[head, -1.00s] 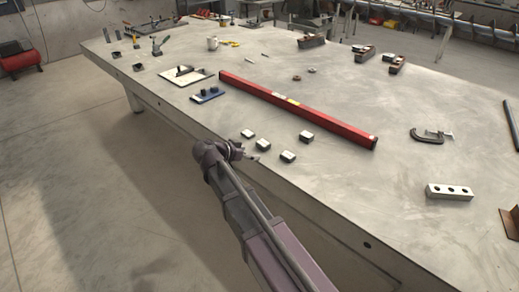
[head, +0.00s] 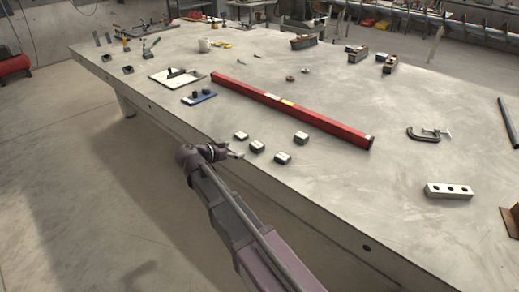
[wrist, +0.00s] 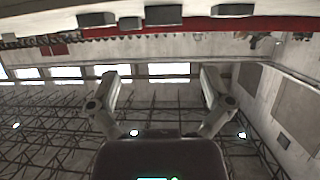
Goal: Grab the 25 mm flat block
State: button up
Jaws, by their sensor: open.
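Several small flat grey blocks sit on the table near its front edge: a small one (head: 240,135), one beside it (head: 256,146), a front one (head: 283,158) and a right one (head: 301,138). I cannot tell which is the 25 mm one. My gripper (head: 235,153) is at the table's front edge, just left of the blocks, apart from them. In the wrist view, which looks upside down, my gripper (wrist: 160,78) is open and empty, with the blocks (wrist: 163,15) beyond the fingers at the top.
A long red bar (head: 290,110) lies behind the blocks. A blue piece with dark knobs (head: 199,97) and a white plate (head: 177,76) lie to the left. A C-clamp (head: 428,134) and a holed block (head: 449,191) are to the right. The table front right of the blocks is clear.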

aim_at(255, 146)
jog(key=b+x, duration=0.2)
jog(key=x, duration=0.4)
jog(key=shift+w+d+f, duration=0.15)
jog(key=shift+d, duration=0.05)
jog(key=shift+a+b+x, duration=0.25)
jog(key=shift+b+x, duration=0.65)
jog(key=shift+x, duration=1.85)
jog(key=shift+a, duration=0.1)
jog(key=c, duration=1.3)
